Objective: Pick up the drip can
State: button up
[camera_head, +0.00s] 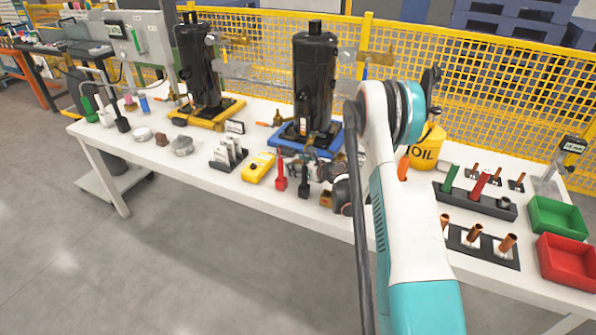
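A yellow can marked OIL (427,151) stands on the white table, right of my arm. It is the only thing I can make out as a can, and I cannot tell for sure that it is the drip can. My white and turquoise arm rises from the bottom right and hides the can's left side. I cannot make out my gripper's fingertips. Dark parts just left of my arm are too unclear to tell as gripper or as things on the table.
Two black compressors stand on a yellow base (213,117) and a blue base (285,141). A yellow device (258,167), a red tool (281,174) and a white card rack (229,154) lie near the front edge. Green (557,217) and red (568,262) bins stand at right. Yellow fencing runs behind.

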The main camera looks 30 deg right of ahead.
jog(key=c, duration=0.6)
jog(key=shift+r, duration=0.1)
